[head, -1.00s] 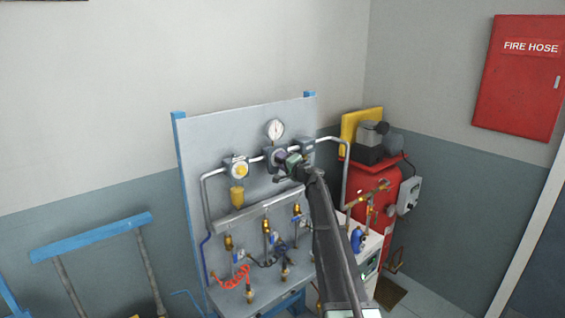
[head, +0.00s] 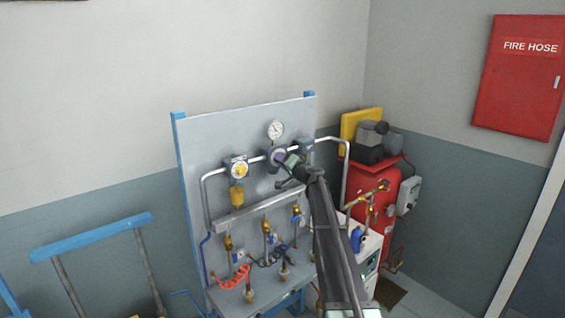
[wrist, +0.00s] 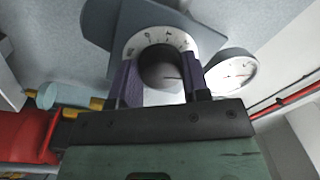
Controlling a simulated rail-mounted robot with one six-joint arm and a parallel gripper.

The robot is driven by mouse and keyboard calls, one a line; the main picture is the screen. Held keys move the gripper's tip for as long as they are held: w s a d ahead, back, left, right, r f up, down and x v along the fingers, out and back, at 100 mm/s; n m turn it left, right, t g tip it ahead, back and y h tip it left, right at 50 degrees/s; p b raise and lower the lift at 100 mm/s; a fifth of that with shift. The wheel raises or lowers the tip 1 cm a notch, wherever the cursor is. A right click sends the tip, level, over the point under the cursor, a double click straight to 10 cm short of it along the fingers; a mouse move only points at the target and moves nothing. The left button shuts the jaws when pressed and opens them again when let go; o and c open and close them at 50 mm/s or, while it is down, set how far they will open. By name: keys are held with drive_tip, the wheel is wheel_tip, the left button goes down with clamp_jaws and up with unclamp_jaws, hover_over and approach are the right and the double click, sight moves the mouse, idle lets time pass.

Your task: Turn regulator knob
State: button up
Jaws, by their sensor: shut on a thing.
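The regulator knob (wrist: 160,72) is a dark grey dome with a thin pointer line, in front of a white marked scale (wrist: 160,38). In the wrist view my gripper (wrist: 160,80) has its purple-padded fingers on both sides of the knob, shut on it. In the head view the regulator (head: 277,154) sits on the pipe of the grey panel. My gripper (head: 284,160) reaches it from the lower right and hides most of the knob. A round white gauge (head: 276,129) stands just above the regulator; it also shows in the wrist view (wrist: 230,74).
A yellow-faced unit (head: 239,170) with an amber bowl is left of the regulator. A grey box (head: 305,146) sits close on its right. Brass valves and a red coiled hose (head: 233,279) are below. A red tank (head: 372,178) stands right of the panel.

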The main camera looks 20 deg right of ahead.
drive_tip(key=o, duration=0.9)
drive_tip(key=shift+s, duration=0.1)
drive_tip(key=v, duration=1)
drive_tip(key=shift+s+d+b, duration=0.15)
drive_tip(key=shift+s+b, duration=0.15)
